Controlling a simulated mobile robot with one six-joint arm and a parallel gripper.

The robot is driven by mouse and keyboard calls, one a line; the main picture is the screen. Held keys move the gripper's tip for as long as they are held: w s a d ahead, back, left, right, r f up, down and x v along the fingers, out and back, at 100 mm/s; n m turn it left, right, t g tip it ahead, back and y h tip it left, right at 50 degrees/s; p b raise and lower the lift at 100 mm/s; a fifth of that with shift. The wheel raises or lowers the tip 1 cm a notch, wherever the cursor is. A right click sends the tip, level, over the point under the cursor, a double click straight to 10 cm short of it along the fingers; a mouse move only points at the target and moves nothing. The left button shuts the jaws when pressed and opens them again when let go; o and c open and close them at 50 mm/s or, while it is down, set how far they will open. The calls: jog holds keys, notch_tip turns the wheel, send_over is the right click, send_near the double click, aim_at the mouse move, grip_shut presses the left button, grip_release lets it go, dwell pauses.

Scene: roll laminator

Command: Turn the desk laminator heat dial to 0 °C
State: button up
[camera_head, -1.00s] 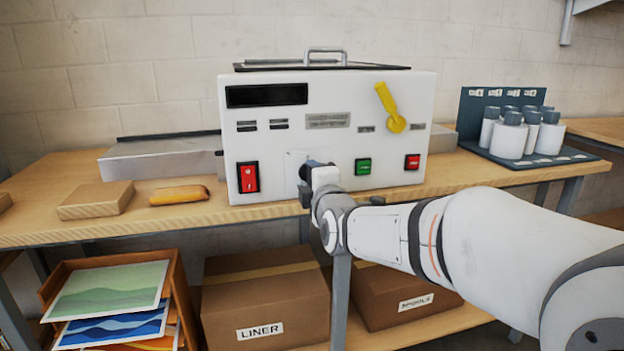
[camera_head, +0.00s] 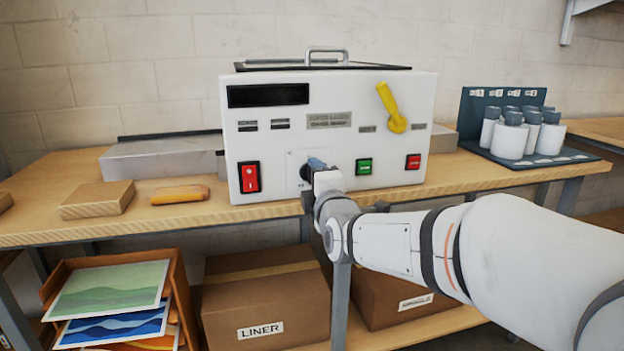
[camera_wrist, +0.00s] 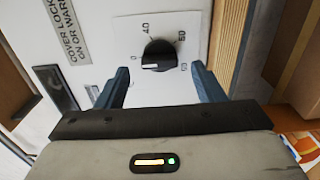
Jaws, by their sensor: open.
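The heat dial is a black round knob (camera_wrist: 158,54) with a white mark, on a pale plate with printed numbers on the laminator (camera_head: 270,130). In the wrist view a 0 is printed left of the knob and a 40 above it. The white mark is at the knob's lower left; its exact reading is unclear. My gripper (camera_wrist: 160,67) is open, its blue fingers on either side of the dial with gaps visible, not gripping it. In the head view the dial (camera_head: 305,173) is partly hidden by my gripper (camera_head: 318,165).
A red switch (camera_head: 249,177), a green button (camera_head: 363,166) and a red button (camera_head: 413,162) flank the dial. A yellow lever (camera_head: 388,105) is at the upper right.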

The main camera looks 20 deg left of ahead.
jog(key=v, duration=0.6)
jog(key=shift+a+p, duration=0.1)
jog(key=shift+p, duration=0.25)
jog(key=s+d+r+m+g+h+p, duration=0.2)
jog(key=d+m+g+h+p, duration=0.1)
jog(key=d+m+p, duration=0.45)
jog(key=s+d+r+m+g+h+p, duration=0.1)
jog(key=s+d+m+g+h+p, duration=0.3)
jog(key=d+p, duration=0.55)
jog(key=s+d+r+m+g+h+p, duration=0.2)
jog(key=s+d+m+g+p, duration=0.3)
jog(key=s+d+m, duration=0.8)
jog(key=s+d+r+p, duration=0.1)
jog(key=p, duration=0.2)
jog(key=shift+s+g+h, duration=0.25)
jog(key=shift+g+h, duration=0.05)
